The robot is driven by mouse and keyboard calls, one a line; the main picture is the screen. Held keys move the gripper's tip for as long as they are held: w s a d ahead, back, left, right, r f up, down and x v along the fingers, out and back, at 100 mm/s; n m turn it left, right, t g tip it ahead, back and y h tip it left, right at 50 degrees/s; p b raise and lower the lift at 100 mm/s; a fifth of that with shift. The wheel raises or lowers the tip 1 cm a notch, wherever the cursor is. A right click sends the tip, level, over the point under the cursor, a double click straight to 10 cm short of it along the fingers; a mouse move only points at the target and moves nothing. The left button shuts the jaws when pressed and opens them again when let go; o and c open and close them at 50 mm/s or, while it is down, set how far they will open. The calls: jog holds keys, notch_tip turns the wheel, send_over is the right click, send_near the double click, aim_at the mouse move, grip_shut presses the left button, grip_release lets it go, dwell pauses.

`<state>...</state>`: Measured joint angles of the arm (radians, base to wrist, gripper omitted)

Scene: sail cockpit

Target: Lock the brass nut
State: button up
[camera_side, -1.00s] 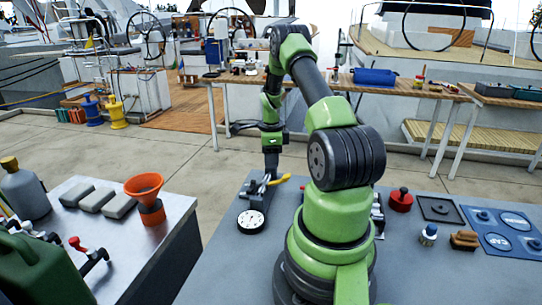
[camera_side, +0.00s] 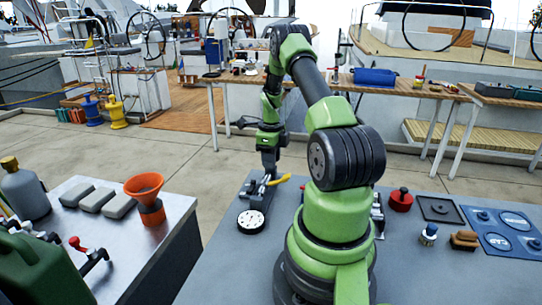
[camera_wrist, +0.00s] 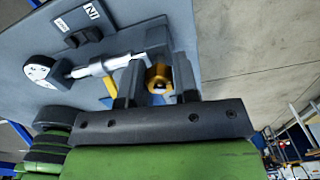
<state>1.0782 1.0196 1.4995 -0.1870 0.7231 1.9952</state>
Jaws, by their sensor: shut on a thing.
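In the wrist view, the brass nut (camera_wrist: 158,76) is a gold ring with a pale centre. It sits between the two dark fingers of my gripper (camera_wrist: 157,82), which are shut on it. Beside it, a silver shaft (camera_wrist: 98,68) runs left to a white-faced round dial (camera_wrist: 38,71). In the side view, my gripper (camera_side: 269,171) is down at the fixture (camera_side: 256,190) on the grey table. The dial (camera_side: 251,221) is at its near end. The nut cannot be made out in the side view.
A yellow handle (camera_side: 279,180) sticks out right of the fixture. A red knob-topped piece (camera_side: 400,199), a small jar (camera_side: 428,234), a brush (camera_side: 465,240) and a blue panel (camera_side: 500,230) lie at the table's right. A side bench (camera_side: 150,250) with an orange funnel (camera_side: 146,187) stands left.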

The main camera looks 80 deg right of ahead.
jog(key=m, duration=0.4)
jog(key=o, duration=0.5)
jog(key=shift+r, duration=3.5)
